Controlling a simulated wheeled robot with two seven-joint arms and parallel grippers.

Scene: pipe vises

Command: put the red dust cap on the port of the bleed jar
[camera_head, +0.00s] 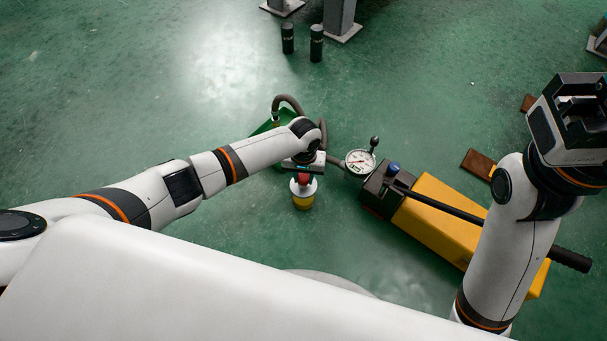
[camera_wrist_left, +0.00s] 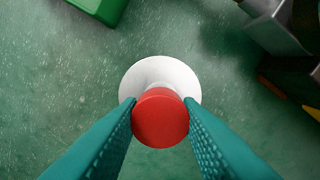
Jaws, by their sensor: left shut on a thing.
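The bleed jar (camera_head: 303,201), yellow below with a white top, stands on the green floor near the middle of the head view. Its round white top (camera_wrist_left: 148,76) shows in the left wrist view. The red dust cap (camera_wrist_left: 160,120) is between the teal fingers of my left gripper (camera_wrist_left: 160,104), which is shut on it. The cap (camera_head: 304,178) appears over the jar's white top. The port is hidden, so I cannot tell whether the cap touches it. My right gripper (camera_head: 580,112) is raised at the right, away from the jar; its finger opening is unclear.
A yellow pump (camera_head: 437,207) with a long black handle and a pressure gauge (camera_head: 360,161) lies right of the jar. A grey hose (camera_head: 288,100) and a green tray (camera_head: 262,128) are behind my left wrist. Two dark cylinders (camera_head: 316,43) stand farther back. Floor left of the jar is clear.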

